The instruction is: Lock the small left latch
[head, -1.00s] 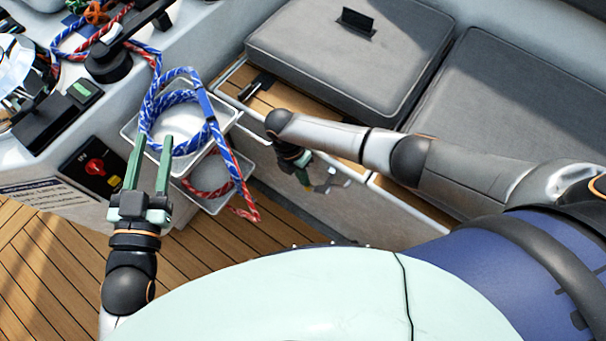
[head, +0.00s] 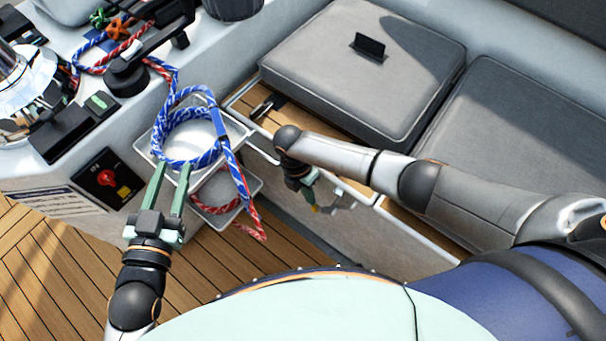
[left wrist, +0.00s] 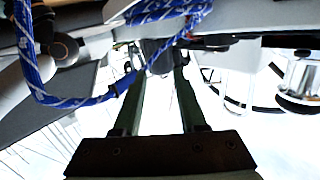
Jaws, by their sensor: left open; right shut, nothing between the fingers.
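A small black fitting (head: 262,108), possibly the latch, lies on the wooden strip beside the grey cushion; I cannot tell its state. My left gripper (head: 171,168) is open, with its fingertips by the near edge of the upper white tray (head: 243,133), below the coiled blue rope. In the left wrist view, a dark grey block (left wrist: 158,56) shows between the open fingertips; I cannot tell whether they touch it. My right gripper (head: 315,204) is shut and empty, pointing down in front of the pale locker face. Its tips are small and partly blurred.
The blue rope (head: 183,160) hangs over the upper tray, close to my left fingers; it also shows in the left wrist view (left wrist: 75,101). A lower tray (head: 250,187) holds red rope. A panel with a red knob (head: 106,177) is at the left. The wooden floor (head: 60,270) is clear.

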